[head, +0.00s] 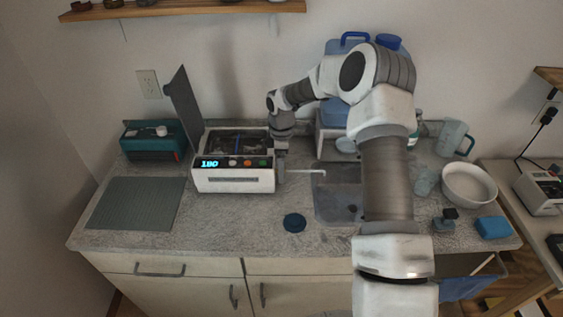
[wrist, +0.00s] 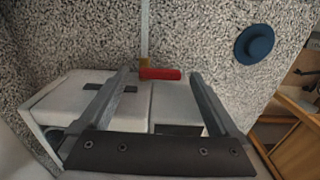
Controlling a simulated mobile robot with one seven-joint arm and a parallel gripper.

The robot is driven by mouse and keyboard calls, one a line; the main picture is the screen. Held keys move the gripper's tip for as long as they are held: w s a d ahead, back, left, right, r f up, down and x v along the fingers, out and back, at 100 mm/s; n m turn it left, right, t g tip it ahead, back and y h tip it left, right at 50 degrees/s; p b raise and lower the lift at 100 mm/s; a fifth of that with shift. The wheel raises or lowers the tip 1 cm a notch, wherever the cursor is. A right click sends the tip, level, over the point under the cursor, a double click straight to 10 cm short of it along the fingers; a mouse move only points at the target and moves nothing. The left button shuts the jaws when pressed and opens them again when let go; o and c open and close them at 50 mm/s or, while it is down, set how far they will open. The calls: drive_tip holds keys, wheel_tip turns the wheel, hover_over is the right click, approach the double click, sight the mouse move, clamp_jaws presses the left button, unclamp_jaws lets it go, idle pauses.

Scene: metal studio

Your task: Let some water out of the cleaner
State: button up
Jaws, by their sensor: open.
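The cleaner (head: 232,181) is a white box on the counter with a lit display reading 180 and its dark lid (head: 183,103) raised. In the wrist view, its drain valve has a red lever (wrist: 161,74) on a brass body (wrist: 144,64). A pale pipe (head: 305,171) runs from the cleaner's right side toward the sink (head: 335,198). My gripper (head: 281,172) points down beside the cleaner's right side. In the wrist view my gripper (wrist: 160,76) is open, and the red lever appears between its fingertips; contact cannot be told. In the head view the valve is hidden.
A dark blue round cap (head: 294,222) lies on the counter in front; it also shows in the wrist view (wrist: 254,44). A ribbed grey mat (head: 136,204) lies left. A white bowl (head: 469,185) and a blue sponge (head: 493,228) are right of the sink.

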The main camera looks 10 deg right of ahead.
wheel_tip(320, 180, up, 17)
drive_tip(key=b, duration=0.1)
drive_tip(key=shift+r, duration=0.2)
drive_tip(key=shift+r, duration=0.1)
drive_tip(key=s+r+m+t+h, duration=0.1)
drive_tip(key=s+r+m, duration=0.4)
drive_tip(key=s, duration=0.4)
drive_tip(key=s+r+m+t+h, duration=0.1)
drive_tip(key=s+r+m+t, duration=0.15)
drive_tip(key=s+r, duration=0.6)
drive_tip(key=s+f+m+t+y, duration=0.2)
drive_tip(key=s+m, duration=0.6)
drive_tip(key=s, duration=0.9)
drive_tip(key=shift+s+d+f, duration=0.15)
drive_tip(key=shift+d+f, duration=0.2)
drive_tip(key=shift+f, duration=0.15)
